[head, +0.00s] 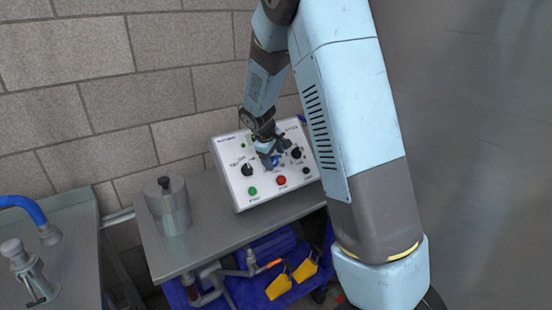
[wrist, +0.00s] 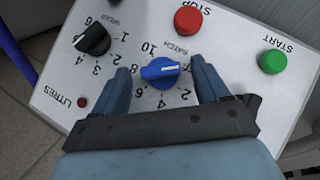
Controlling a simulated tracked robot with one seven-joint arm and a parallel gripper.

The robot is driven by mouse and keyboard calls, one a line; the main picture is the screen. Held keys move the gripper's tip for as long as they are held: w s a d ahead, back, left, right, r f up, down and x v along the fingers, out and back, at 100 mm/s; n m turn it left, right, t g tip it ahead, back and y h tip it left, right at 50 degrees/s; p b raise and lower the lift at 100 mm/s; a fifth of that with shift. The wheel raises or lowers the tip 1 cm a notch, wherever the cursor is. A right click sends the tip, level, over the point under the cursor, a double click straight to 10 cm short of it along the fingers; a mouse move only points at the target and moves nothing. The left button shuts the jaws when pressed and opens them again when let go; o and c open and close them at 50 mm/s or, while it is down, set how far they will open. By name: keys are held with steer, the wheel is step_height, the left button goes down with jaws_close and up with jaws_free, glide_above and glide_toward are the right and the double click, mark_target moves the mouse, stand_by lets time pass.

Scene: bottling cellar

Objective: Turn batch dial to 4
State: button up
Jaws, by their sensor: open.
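The batch dial (wrist: 160,71) is a blue knob on a white control panel (head: 230,165); a "BATCH" label is beside it in the wrist view. Its white pointer line points right in that view, toward my right-hand finger; the mark there is hard to read. Numerals circle it, with the 4 just below the knob in the wrist view. My gripper (wrist: 160,74) is open, with one finger on each side of the dial and a visible gap to each. In the head view my gripper (head: 268,158) is over the panel's middle and partly hides the dial.
A black speed knob (wrist: 92,39), a red stop button (wrist: 188,19) and a green start button (wrist: 272,61) are close to the dial. A steel canister (head: 167,207) stands left of the panel on the metal bench (head: 215,238). A brick wall (head: 90,90) is behind.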

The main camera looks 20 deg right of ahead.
steer(key=shift+w+d+f, duration=0.1)
steer(key=shift+d+f, duration=0.05)
steer(key=shift+f, duration=0.25)
steer(key=c, duration=1.1)
